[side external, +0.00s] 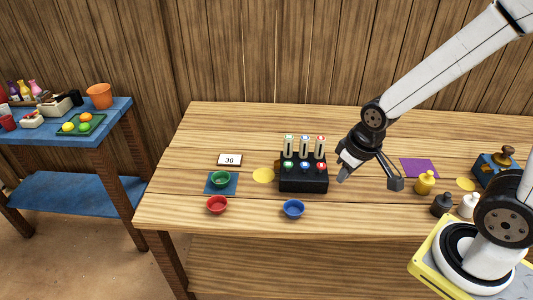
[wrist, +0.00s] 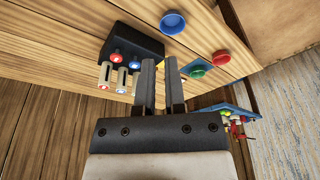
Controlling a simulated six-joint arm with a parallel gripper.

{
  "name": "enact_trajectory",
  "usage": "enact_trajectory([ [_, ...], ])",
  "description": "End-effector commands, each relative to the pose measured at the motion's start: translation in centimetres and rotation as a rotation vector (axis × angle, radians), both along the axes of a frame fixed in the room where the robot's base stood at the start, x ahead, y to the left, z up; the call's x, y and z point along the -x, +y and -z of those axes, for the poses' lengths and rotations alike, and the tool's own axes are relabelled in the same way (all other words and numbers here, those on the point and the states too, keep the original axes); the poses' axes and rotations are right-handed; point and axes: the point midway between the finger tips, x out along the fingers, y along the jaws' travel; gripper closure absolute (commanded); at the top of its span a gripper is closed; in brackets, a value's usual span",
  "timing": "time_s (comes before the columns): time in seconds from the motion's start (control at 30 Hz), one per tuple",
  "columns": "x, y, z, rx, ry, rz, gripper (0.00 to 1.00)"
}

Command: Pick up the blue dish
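The blue dish (side external: 293,209) is a small round bowl near the front edge of the wooden table, just in front of the black box with buttons. It looks empty and upright. It also shows at the top of the wrist view (wrist: 173,22), beyond the fingertips. My gripper (side external: 370,181) is above the table, to the right of the black box and well apart from the dish. In the wrist view its two dark fingers (wrist: 161,62) have a gap between them with nothing in it.
The black box (side external: 303,181) stands behind the dish. A red dish (side external: 217,205) and a green dish (side external: 221,179) on a teal mat (side external: 209,188) are to the left. Yellow (side external: 425,183), dark (side external: 441,205) and white (side external: 468,206) weight-like pieces stand to the right. The tabletop right of the dish is clear.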

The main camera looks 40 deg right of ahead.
Motion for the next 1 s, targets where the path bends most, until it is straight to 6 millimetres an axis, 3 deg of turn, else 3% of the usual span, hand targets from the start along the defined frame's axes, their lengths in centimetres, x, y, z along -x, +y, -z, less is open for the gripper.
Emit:
enact_trajectory([
  [0.27,-0.4,0.1,0.1,0.008,0.008,-0.032,0.87],
  [0.47,-2.1,0.3,0.5,0.040,0.047,-0.186,0.87],
  [1.0,-10.0,1.8,4.8,0.133,0.237,-1.000,0.87],
])
